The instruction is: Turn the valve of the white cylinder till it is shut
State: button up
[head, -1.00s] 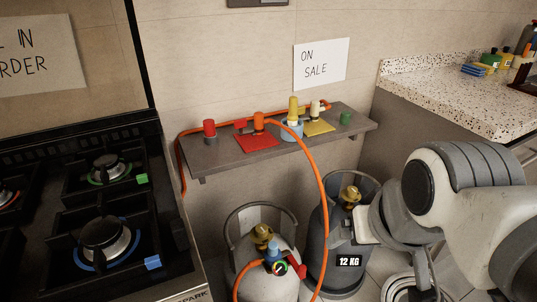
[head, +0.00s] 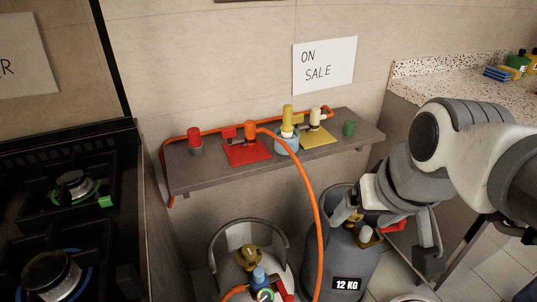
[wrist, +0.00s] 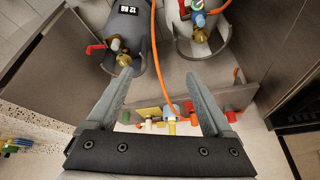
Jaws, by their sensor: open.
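The white cylinder (head: 284,275) stands at the bottom of the head view, partly cut off by the frame edge. Its brass valve (head: 248,257) sits inside a grey collar, with a blue regulator and an orange hose by it. In the wrist view the white cylinder (wrist: 221,46) is at the top, with its brass valve (wrist: 200,36) showing. My gripper (head: 388,238) is open over the grey cylinder's top in the head view, to the right of the white cylinder. In the wrist view my gripper (wrist: 160,73) has nothing between its fingers and is apart from the valve.
The grey 12 KG cylinder (head: 345,262) stands beside the white one, with its own brass valve (wrist: 122,58) and a red handle (wrist: 95,48). A wall shelf (head: 200,178) holds coloured items. The orange hose (head: 312,190) hangs before it. A stove (head: 75,225) stands left.

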jog(key=w+a+f+n+g+y, duration=0.1)
jog(key=w+a+f+g, duration=0.1)
jog(key=w+a, duration=0.45)
jog(key=n+g+h, duration=0.2)
jog(key=n+g, duration=0.1)
send_over(248, 249)
notch_tip(248, 249, down, 20)
notch_tip(248, 249, down, 17)
jog(key=b, duration=0.4)
jog(key=shift+b, duration=0.35)
